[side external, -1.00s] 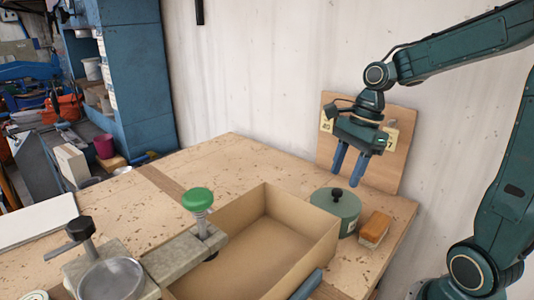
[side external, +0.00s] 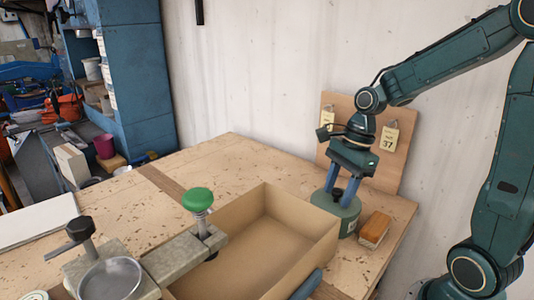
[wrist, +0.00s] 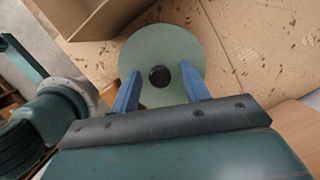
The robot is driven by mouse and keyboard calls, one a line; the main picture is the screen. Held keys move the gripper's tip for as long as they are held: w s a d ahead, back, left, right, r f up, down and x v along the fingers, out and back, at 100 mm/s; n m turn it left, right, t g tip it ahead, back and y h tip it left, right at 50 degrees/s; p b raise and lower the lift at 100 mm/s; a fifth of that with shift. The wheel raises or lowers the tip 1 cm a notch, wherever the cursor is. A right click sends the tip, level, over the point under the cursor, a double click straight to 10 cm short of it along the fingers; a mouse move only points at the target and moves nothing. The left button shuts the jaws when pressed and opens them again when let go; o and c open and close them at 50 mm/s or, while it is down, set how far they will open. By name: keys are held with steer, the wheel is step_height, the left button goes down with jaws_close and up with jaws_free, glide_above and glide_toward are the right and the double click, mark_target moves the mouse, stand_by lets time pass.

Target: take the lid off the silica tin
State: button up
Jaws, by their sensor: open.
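The silica tin (side external: 349,222) is a round green tin standing on the bench just right of the cardboard box. Its green lid (wrist: 165,50) is on, with a black knob (wrist: 160,76) in the middle. The knob also shows between my fingers in the side view (side external: 337,194). My gripper (side external: 341,196) points down over the tin, its two blue fingers spread on either side of the knob. In the wrist view my gripper (wrist: 161,84) is open, with a gap between the knob and each finger. I cannot tell whether the fingertips touch the lid.
An open cardboard box (side external: 282,237) stands left of the tin. A wooden brush-like block (side external: 375,229) lies close on its right. A board with hanging tags (side external: 397,150) leans on the wall behind. A clamp with a green knob (side external: 198,199) is left of the box. The bench's back left is clear.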

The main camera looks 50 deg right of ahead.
mark_target(339, 190)
steer(key=shift+c, duration=0.5)
jaws_close()
steer(key=shift+r, duration=0.15)
step_height(339, 190, up, 10)
stand_by(0.7)
